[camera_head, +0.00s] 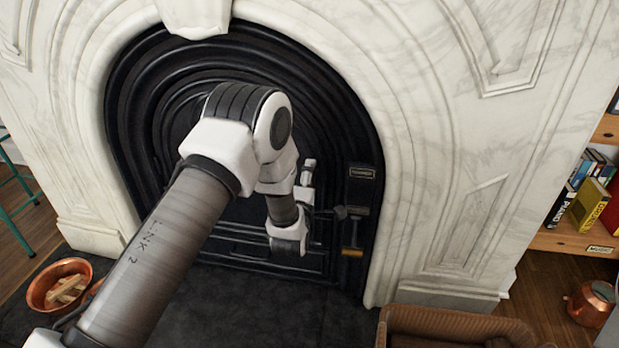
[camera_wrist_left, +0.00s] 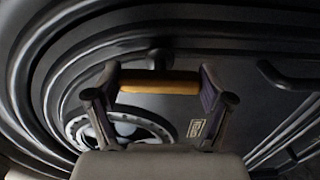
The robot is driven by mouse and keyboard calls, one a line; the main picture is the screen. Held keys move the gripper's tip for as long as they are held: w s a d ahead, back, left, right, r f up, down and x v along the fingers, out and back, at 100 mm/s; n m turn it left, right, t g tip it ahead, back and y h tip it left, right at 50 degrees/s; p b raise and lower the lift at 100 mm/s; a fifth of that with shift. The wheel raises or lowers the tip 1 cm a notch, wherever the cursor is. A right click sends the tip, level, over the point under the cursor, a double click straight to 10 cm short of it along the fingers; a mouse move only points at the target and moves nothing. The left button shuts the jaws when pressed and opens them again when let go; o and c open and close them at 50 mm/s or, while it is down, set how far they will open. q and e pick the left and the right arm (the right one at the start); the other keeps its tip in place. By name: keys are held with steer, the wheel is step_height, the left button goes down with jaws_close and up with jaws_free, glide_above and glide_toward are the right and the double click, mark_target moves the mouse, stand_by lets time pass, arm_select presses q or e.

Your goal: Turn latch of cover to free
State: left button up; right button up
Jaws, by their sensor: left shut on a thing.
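The dark cover in the arched fireplace opening has a latch on its right side. The latch's yellow bar (camera_head: 352,253) hangs low beside the marble in the head view. In the left wrist view the yellow-brown bar (camera_wrist_left: 160,84) lies level between the fingers. My left gripper (camera_wrist_left: 158,78) has one finger at each end of this bar and is shut on it. In the head view my left gripper (camera_head: 341,213) reaches the latch area, partly hidden by my own arm. A label plate (camera_head: 362,172) sits above the latch. My right gripper is not in view.
White marble (camera_head: 410,150) surrounds the opening closely on the right. A copper bowl with wood (camera_head: 62,284) stands lower left, and a wicker basket (camera_head: 440,325) lower right. A bookshelf (camera_head: 575,240) is at far right. The dark hearth (camera_head: 250,315) is clear in the middle.

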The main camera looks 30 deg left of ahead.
arm_select(q)
steer(key=shift+n, duration=0.3)
steer(key=o, duration=1.6)
steer(key=v, duration=1.2)
